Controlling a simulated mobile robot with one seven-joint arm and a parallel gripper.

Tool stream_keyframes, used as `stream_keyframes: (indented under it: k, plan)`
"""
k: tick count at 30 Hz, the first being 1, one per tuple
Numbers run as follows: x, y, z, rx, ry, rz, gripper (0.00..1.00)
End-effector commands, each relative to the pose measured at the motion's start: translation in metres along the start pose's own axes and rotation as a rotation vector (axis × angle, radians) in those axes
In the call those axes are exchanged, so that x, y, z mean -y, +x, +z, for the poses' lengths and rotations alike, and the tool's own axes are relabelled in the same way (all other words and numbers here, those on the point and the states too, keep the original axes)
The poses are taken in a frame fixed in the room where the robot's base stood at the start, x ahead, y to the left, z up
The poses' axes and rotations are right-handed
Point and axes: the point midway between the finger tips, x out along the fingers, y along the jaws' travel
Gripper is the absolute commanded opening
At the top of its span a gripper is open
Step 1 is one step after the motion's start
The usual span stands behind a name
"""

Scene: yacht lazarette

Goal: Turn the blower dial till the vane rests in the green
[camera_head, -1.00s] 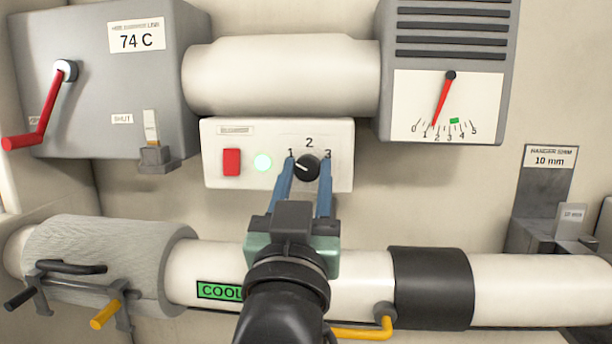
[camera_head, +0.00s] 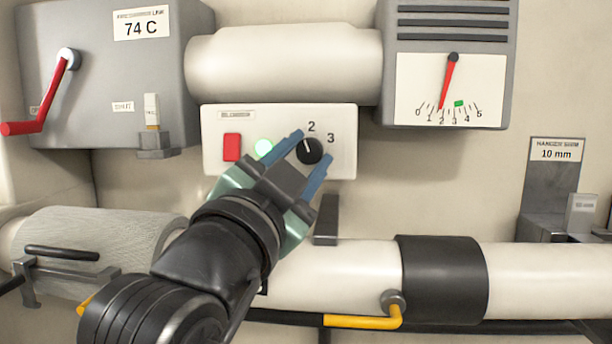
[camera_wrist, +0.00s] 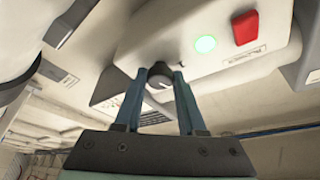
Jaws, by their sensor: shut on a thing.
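The blower panel (camera_head: 343,116) is a white box with a black dial (camera_head: 311,151) and the numbers 2 and 3 showing; a finger covers the 1. The dial's white mark points up and slightly left, close to 2. My gripper (camera_head: 313,147) is shut on the dial, one blue finger on each side, and tilted to the right. The wrist view shows the dial (camera_wrist: 159,75) between the fingertips. On the gauge (camera_head: 482,78), the red vane (camera_head: 447,82) points down and slightly left, near 2. The green mark (camera_head: 460,103) lies right of the vane tip, between 3 and 4.
A red button (camera_head: 232,147) and a lit green lamp (camera_head: 264,147) sit left of the dial. A pale pipe (camera_head: 345,270) with a black band and yellow lever (camera_head: 362,321) runs below. A red crank (camera_head: 45,105) stands on the left box.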

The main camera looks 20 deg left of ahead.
Motion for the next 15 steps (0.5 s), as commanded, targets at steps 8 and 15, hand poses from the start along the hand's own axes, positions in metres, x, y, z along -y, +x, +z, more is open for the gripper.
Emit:
stream_keyframes:
  k: [8,15]
  plan:
    - [0.0004,-0.0003,0.0017,0.002,0.191,0.079,0.0]
    - [0.0013,0.0001,0.0012,0.003,0.287,0.12,0.0]
